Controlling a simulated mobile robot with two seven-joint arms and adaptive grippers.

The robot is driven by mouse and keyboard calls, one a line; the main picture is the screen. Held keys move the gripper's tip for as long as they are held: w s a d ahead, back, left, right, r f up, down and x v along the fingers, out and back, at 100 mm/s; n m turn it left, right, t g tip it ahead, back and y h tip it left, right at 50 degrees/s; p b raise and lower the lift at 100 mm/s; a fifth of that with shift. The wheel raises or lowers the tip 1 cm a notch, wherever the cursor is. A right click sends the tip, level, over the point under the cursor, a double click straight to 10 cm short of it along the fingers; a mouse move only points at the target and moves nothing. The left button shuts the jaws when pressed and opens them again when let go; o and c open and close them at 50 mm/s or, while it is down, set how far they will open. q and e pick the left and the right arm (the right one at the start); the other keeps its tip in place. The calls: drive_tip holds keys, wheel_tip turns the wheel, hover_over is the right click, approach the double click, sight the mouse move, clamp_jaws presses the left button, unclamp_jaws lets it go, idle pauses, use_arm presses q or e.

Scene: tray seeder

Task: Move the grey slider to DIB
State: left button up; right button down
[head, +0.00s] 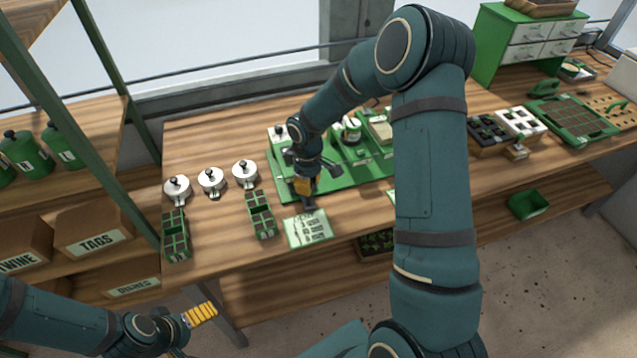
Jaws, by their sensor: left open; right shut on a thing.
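The green tray seeder (345,190) stands on the wooden bench, in the middle of the head view. My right gripper (306,192) points down at its front left edge and is shut on a small dark grey part, which looks like the grey slider (309,206). The fingers and wrist hide most of the slider and its track. No DIB mark can be read at this size. My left gripper (203,314) is open and empty at the lower left, in front of the bench and away from the seeder.
A printed card (308,229) lies just in front of the seeder. White lidded pots (211,181) and green cell trays (261,214) stand to its left. My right arm hides much of the bench's middle. Black and white trays (519,122) stand further right.

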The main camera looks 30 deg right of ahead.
drive_tip(key=a, duration=0.2)
drive_tip(key=shift+w+a, duration=0.3)
drive_tip(key=shift+a, duration=0.05)
drive_tip(key=c, duration=0.8)
unclamp_jaws()
drive_tip(key=shift+a, duration=0.15)
drive_tip(key=shift+o, duration=0.2)
drive_tip(key=shift+d, duration=0.25)
